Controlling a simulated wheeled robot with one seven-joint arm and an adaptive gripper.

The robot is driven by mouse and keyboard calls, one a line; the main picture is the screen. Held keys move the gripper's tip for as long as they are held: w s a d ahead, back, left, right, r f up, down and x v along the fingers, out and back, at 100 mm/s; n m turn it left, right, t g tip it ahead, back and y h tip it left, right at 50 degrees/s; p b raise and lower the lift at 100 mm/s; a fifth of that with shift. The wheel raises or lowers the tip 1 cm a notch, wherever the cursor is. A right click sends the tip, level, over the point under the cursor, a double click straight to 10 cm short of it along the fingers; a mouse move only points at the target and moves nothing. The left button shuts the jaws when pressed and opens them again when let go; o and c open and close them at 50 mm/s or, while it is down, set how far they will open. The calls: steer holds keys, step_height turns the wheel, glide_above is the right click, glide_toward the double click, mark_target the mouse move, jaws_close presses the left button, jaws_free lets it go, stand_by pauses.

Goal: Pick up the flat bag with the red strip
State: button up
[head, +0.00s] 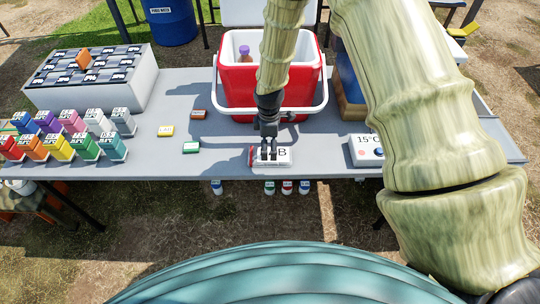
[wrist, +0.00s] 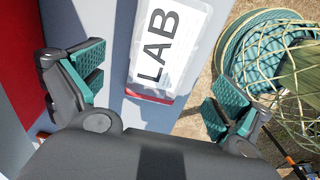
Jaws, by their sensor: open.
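The flat bag (head: 284,157) lies on the grey table near its front edge, below the red cooler. It is clear and white with black letters; the wrist view shows the bag (wrist: 178,52) reading LAB. Its red strip (wrist: 149,96) runs along the end closer to my gripper in that view. My gripper (head: 268,153) is over the bag in the head view and hides part of it. In the wrist view my gripper's teal-padded fingers are wide apart, one on each side of the bag, with nothing between them.
A red cooler (head: 240,84) with a white handle stands behind the bag. A white box marked 15°C (head: 364,150) is to the right. The table front is close.

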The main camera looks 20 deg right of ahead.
steer(key=shift+s+f+p, duration=0.15)
steer(key=shift+f+p, duration=0.65)
steer(key=shift+f, duration=0.55)
steer(key=shift+f+p, duration=0.3)
steer(key=shift+f, duration=0.95)
steer(key=c, duration=1.1)
